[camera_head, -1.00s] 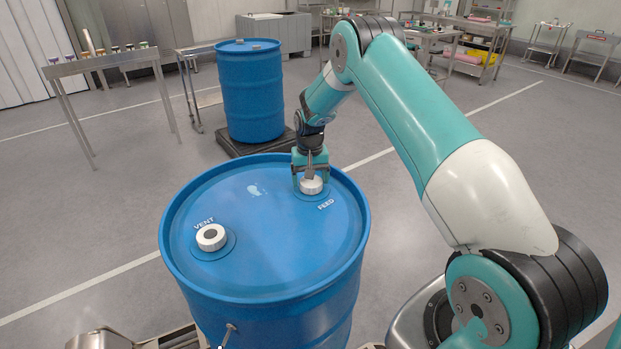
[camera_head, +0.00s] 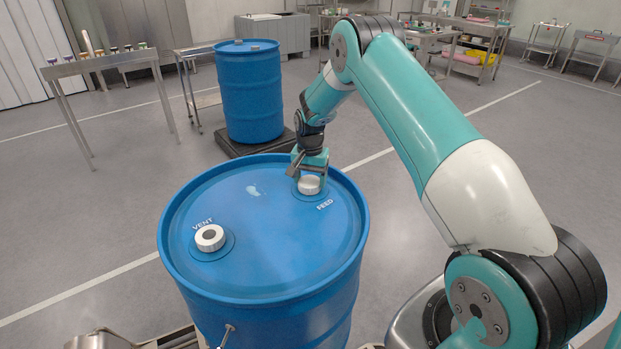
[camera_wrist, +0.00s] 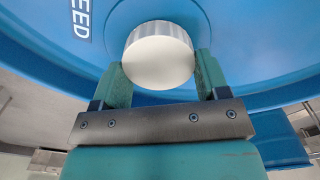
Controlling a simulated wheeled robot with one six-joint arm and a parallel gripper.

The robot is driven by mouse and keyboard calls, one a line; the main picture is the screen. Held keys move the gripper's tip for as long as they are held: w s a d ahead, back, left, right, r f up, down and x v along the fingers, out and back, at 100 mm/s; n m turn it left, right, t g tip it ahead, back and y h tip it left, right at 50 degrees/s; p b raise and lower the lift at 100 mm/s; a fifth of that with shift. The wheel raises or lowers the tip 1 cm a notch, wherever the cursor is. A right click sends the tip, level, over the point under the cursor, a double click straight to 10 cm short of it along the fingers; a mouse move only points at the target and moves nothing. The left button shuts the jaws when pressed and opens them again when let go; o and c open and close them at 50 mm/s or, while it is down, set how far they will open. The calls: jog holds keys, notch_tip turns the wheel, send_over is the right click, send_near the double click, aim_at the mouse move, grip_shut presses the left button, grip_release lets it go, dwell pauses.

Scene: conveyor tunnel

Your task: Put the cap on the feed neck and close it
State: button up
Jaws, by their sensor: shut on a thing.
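A blue drum (camera_head: 255,240) stands in front of me, its lid marked VENT and FEED. A white cap (camera_head: 309,185) sits at the FEED position on the right of the lid, and it also shows in the wrist view (camera_wrist: 158,62). The feed neck beneath it is hidden by the cap. My gripper (camera_head: 308,180) is shut on the cap from above, with a teal finger on each side (camera_wrist: 158,78). The VENT neck (camera_head: 210,238) at the left of the lid is a white ring with a dark centre.
A second blue drum (camera_head: 250,95) stands on a dark pallet behind. A narrow steel table (camera_head: 105,60) with small bottles is at the left. Benches and carts line the back.

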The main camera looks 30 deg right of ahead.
jog(key=shift+a, duration=0.15)
jog(key=m, duration=0.3)
jog(key=shift+m, duration=1)
jog(key=shift+s+m, duration=0.1)
jog(key=shift+m, duration=1)
jog(key=m, duration=0.3)
jog(key=shift+s, duration=0.1)
jog(key=m, duration=0.3)
jog(key=shift+s+a+f+m, duration=0.1)
jog(key=shift+m, duration=1)
